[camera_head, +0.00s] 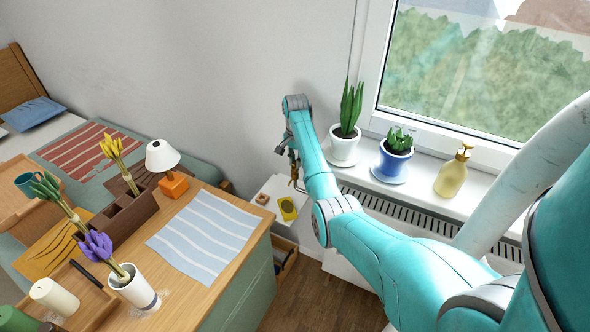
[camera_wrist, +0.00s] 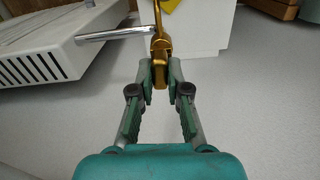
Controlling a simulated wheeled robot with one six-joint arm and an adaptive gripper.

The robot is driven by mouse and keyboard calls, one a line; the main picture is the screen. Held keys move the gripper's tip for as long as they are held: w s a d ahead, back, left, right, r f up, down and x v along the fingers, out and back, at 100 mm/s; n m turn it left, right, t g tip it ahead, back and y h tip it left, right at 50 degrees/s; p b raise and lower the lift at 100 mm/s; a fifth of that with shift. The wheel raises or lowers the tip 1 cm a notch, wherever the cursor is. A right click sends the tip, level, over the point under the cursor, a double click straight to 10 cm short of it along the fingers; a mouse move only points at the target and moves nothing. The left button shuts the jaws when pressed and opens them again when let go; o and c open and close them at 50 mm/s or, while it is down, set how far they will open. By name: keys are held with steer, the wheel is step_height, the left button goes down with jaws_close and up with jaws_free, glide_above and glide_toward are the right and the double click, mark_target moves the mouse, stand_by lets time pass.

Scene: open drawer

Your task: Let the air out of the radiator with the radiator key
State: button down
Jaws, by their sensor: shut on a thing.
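My gripper (camera_wrist: 160,78) is shut on a brass-coloured radiator key (camera_wrist: 161,46) in the wrist view. The key sticks out beyond the fingertips, toward the top of the picture. The white radiator (camera_wrist: 55,55) is on the left there, and a chrome rod (camera_wrist: 115,33) reaches from it to the right. The rod's end meets or overlaps the key's upper part; I cannot tell whether they are joined. In the head view my gripper (camera_head: 291,160) hangs left of the window sill, with the key (camera_head: 294,181) small below it. The radiator (camera_head: 430,233) shows under the sill, partly behind my arm.
A white cabinet (camera_head: 264,188) with a yellow item (camera_head: 287,208) on it stands below my gripper; a drawer (camera_head: 287,258) below is open. Two potted plants (camera_head: 346,146) (camera_head: 397,165) and a soap bottle (camera_head: 452,180) stand on the sill. A crowded wooden table (camera_head: 215,285) is left.

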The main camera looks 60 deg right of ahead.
steer(key=shift+s+a+f, duration=0.15)
steer(key=shift+a+f, duration=0.05)
steer(key=shift+f, duration=0.05)
steer(key=shift+d+r, duration=0.15)
steer(key=shift+r, duration=2.5)
